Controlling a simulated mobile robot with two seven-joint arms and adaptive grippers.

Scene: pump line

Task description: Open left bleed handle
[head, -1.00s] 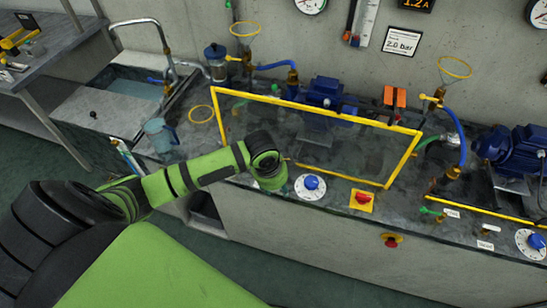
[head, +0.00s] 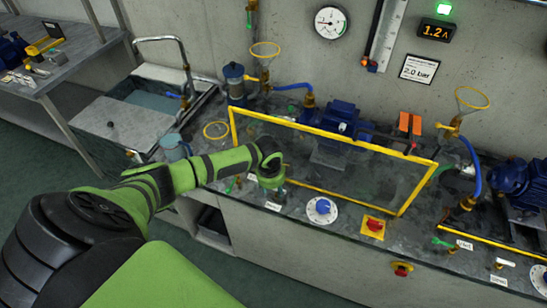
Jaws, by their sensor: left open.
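My left gripper (head: 272,184) points down over the bench front, at the left end of the yellow-framed clear guard. It is open; my wrist hides most of its fingers. A small green handle (head: 231,186), which looks like the left bleed handle, shows on the bench just left of the gripper, beside a small white label (head: 252,177). The gripper is apart from it in the picture; how its valve is set is too small to tell. A similar green handle (head: 441,242) lies by the right pump. My right gripper is not in view.
The yellow-framed guard (head: 405,200) stands before the left blue pump (head: 341,118). A blue-knobbed dial (head: 321,210) and a red-yellow switch (head: 374,226) sit right of the gripper. A blue-grey jug (head: 174,148) and a sink (head: 150,100) are at left.

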